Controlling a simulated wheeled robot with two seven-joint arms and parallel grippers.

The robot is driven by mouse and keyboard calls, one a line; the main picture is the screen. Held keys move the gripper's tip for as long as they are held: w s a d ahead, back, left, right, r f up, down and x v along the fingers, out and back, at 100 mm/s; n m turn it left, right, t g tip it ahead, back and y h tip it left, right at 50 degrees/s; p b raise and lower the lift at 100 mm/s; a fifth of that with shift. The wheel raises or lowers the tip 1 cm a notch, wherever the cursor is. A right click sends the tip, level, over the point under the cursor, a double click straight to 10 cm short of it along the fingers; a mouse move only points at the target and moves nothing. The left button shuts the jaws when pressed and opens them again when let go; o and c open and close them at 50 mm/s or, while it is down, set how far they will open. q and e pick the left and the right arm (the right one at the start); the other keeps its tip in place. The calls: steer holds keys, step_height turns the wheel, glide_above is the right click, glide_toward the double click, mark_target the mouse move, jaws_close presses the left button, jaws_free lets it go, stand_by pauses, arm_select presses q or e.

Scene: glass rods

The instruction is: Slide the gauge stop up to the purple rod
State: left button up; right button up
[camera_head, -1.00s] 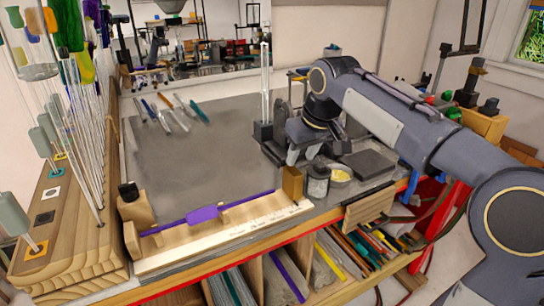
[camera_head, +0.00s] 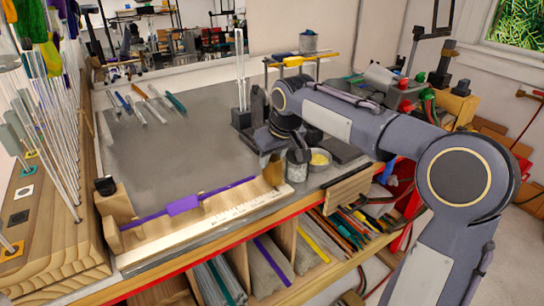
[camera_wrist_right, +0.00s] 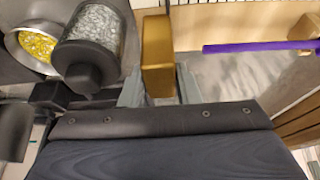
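The gauge stop, a golden-brown block (camera_head: 272,172), stands at the right end of the wooden gauge (camera_head: 225,208). The purple rod (camera_head: 184,205) lies along the gauge with a thicker purple middle. In the right wrist view, the stop (camera_wrist_right: 157,50) is apart from the near end of the purple rod (camera_wrist_right: 245,47), with a gap between them. My right gripper (camera_head: 272,154) is down at the stop, with its fingers (camera_wrist_right: 160,88) on either side of it. Whether they press on it I cannot tell. My left gripper is out of view.
A jar (camera_head: 297,168) and a bowl of yellow bits (camera_head: 319,160) stand close to the right of the stop. Upright rods fill a wooden rack (camera_head: 60,240) at left. Loose rods lie at the back of the grey mat (camera_head: 180,150), whose middle is clear.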

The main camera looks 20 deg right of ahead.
jaws_close()
steer(key=shift+s+a, duration=0.15)
steer(key=shift+a, duration=0.9)
steer(key=shift+s+a, duration=0.15)
steer(key=shift+a, duration=0.9)
steer(key=shift+o, duration=1.1)
jaws_free()
steer(key=shift+r, duration=0.1)
steer(key=v, duration=0.7)
steer(key=shift+s+r, duration=0.2)
steer(key=shift+r, duration=0.1)
